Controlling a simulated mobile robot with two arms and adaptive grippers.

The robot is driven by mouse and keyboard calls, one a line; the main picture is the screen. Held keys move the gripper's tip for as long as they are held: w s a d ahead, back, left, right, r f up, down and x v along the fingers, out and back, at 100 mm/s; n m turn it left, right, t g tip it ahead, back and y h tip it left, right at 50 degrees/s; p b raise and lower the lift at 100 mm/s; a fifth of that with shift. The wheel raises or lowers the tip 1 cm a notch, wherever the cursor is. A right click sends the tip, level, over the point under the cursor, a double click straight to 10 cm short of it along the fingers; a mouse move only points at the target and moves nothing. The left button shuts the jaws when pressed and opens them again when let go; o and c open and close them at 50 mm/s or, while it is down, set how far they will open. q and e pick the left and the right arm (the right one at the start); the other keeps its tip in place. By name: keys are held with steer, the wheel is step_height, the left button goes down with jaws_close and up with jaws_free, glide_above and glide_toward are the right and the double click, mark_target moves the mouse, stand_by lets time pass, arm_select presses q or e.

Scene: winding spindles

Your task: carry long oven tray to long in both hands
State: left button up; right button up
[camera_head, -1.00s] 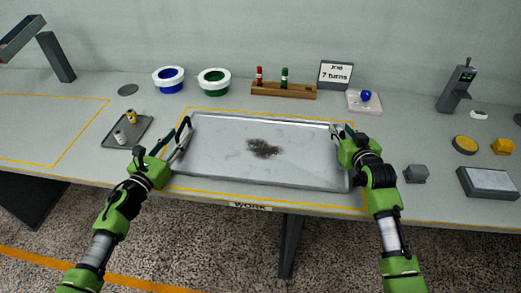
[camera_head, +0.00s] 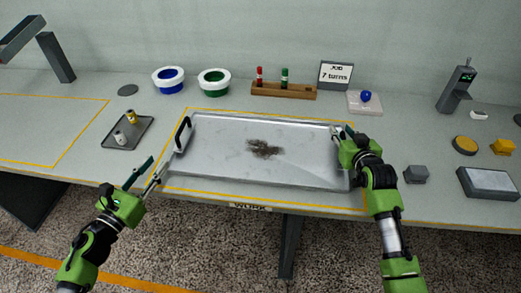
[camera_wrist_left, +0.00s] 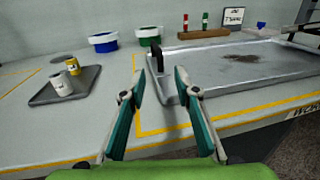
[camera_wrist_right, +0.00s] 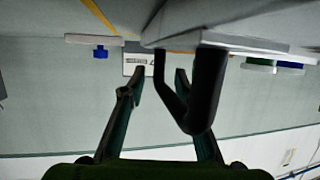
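The long oven tray (camera_head: 225,165) is a flat grey metal tray lying on the table, with a dark burnt patch in its middle. Its black left handle (camera_head: 183,135) stands free; it also shows in the left wrist view (camera_wrist_left: 157,62). My left gripper (camera_head: 160,162) is open and empty, in front of and left of that handle, apart from it. My right gripper (camera_head: 341,131) is at the tray's right end. In the right wrist view its fingers are apart, with the black right handle (camera_wrist_right: 204,95) partly across them; I cannot tell whether they touch it.
A yellow outline with a "WORK" label surrounds the tray. A small tray (camera_head: 143,140) with two spools stands left. Blue (camera_head: 169,80) and green (camera_head: 214,82) ringed pots, a peg rack (camera_head: 283,91) and a sign (camera_head: 335,74) stand behind. A grey block (camera_head: 416,174) is right.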

steer(key=v, duration=1.2)
arm_select(q)
steer(key=shift+s+f, duration=0.1)
arm_select(e)
steer(key=shift+f, duration=0.1)
